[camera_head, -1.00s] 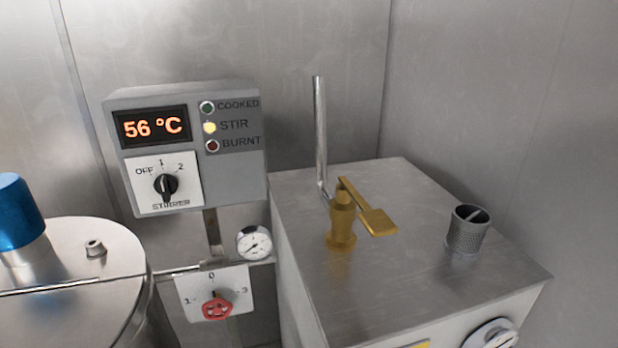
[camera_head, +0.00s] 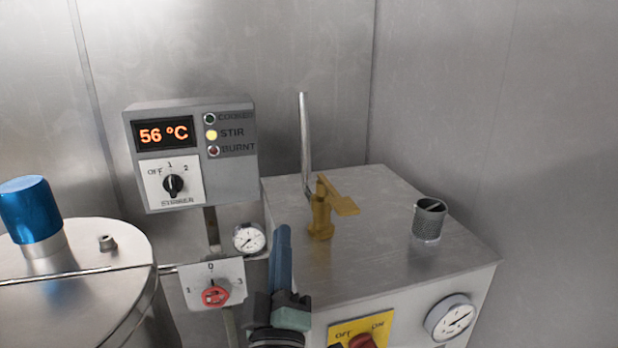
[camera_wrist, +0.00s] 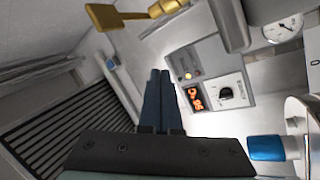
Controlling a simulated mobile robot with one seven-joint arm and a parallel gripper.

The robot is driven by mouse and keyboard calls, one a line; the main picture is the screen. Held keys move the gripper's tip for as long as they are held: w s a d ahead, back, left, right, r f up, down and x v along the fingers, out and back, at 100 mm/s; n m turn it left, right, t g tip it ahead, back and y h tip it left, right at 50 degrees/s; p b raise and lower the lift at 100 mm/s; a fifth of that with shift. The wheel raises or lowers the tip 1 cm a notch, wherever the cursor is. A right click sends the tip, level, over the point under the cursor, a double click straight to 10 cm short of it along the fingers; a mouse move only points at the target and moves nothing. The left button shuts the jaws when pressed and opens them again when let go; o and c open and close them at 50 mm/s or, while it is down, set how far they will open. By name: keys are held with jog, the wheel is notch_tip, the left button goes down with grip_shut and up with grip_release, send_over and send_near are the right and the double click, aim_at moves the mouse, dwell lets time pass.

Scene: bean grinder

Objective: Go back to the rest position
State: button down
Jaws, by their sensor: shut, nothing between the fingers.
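My gripper (camera_head: 283,232) shows at the bottom middle of the head view, its blue fingers pointing up in front of the metal box. In the wrist view the two dark blue fingers (camera_wrist: 160,75) lie side by side, shut with nothing between them. The gripper appears apart from the fixtures around it, though the exact distance is hard to tell.
A brass valve lever (camera_head: 322,210), steel pipe (camera_head: 305,140) and mesh cup (camera_head: 428,220) stand on the box (camera_head: 375,250). Left are a control panel (camera_head: 190,155) reading 56 °C, a red valve knob (camera_head: 215,294) and a blue-capped lidded vessel (camera_head: 80,290).

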notch_tip(320, 180, up, 14)
jog(key=s+d+m+t+h, duration=0.2)
jog(key=s+d+m, duration=0.1)
jog(key=m, duration=0.2)
jog(key=s+r+m+t+y, duration=0.1)
jog(key=s+r+m+t, duration=0.2)
jog(key=s+r, duration=1)
notch_tip(320, 180, up, 4)
jog(key=m, duration=0.2)
jog(key=shift+d+f+m+y+p, duration=0.25)
jog(key=shift+d+m+y+p, duration=0.05)
jog(key=shift+d, duration=0.1)
